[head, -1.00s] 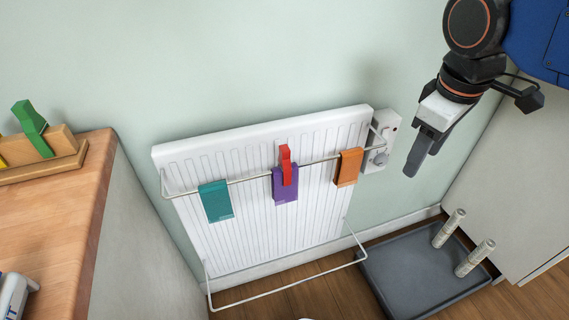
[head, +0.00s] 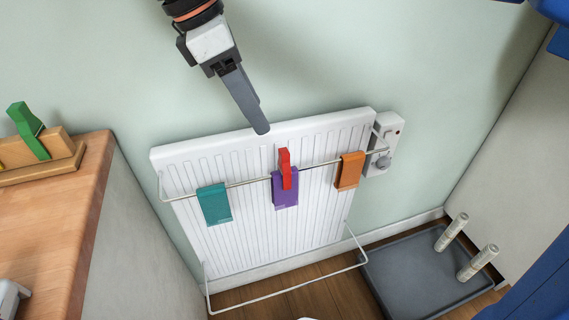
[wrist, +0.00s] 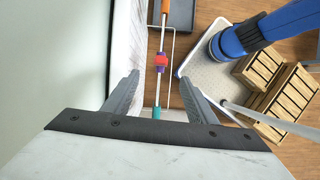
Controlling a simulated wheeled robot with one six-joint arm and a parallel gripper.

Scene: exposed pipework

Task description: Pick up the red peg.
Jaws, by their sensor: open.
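The red peg (head: 286,168) is clipped upright over the rail (head: 235,184) in front of the radiator, on top of a purple cloth (head: 285,190). My gripper (head: 262,130) is above the radiator's top edge, up and a little left of the peg, pointing down and apart from it. In the wrist view the two fingers (wrist: 160,88) are spread with nothing between them. The red peg (wrist: 161,61) shows there beyond the fingertips, roughly between their lines, seen from above on the rail.
A teal cloth (head: 214,204) and an orange cloth (head: 349,171) hang on the same rail. The white radiator (head: 240,237) is close behind. A wooden counter (head: 75,205) with a green peg (head: 27,130) stands at left. A grey tray (head: 410,275) with pipes lies at lower right.

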